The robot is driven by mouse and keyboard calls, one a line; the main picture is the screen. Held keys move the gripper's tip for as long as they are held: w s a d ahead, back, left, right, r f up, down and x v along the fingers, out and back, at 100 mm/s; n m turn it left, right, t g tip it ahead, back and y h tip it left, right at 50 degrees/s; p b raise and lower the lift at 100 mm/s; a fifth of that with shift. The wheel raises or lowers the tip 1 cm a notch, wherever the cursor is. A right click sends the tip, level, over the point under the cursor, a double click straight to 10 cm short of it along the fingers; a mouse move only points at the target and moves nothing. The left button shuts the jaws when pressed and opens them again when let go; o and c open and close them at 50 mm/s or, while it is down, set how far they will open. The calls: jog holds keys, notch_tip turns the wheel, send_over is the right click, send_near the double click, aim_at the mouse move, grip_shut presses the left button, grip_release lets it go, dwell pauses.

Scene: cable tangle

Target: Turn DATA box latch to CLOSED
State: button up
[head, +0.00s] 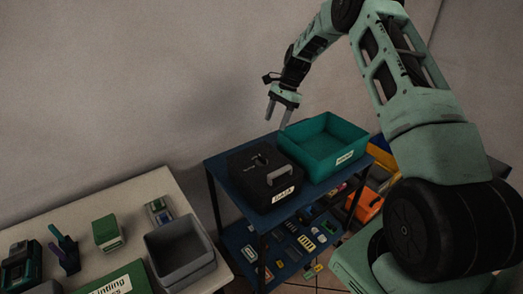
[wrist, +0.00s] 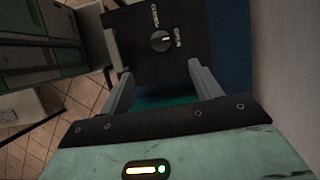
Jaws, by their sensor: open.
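The DATA box (head: 247,181) is a black box with a white DATA label and a grey handle, on the blue shelf unit. Its dark lid also shows in the wrist view (wrist: 135,62), with a round latch knob (wrist: 160,41). One label above the knob seems to read CLOSED. The label to its right seems to read OPEN, and the knob's light mark appears turned toward that one. My gripper (head: 277,120) is open and empty, above and behind the boxes, apart from the latch. Its two fingers show in the wrist view (wrist: 162,84), with the knob beyond them.
A teal bin (head: 345,163) stands right beside the DATA box. A pale table (head: 150,188) at left holds a grey bin (head: 181,262), a green box (head: 108,236) and small devices. The lower shelf holds several small parts. Orange and yellow bins stand at right. A wall rises behind.

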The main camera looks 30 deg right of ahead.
aim_at(262, 157)
jog(key=p+x, duration=0.4)
jog(key=x, duration=1)
jog(key=shift+a+f+p, duration=0.25)
jog(key=shift+p, duration=0.15)
jog(key=c, duration=1)
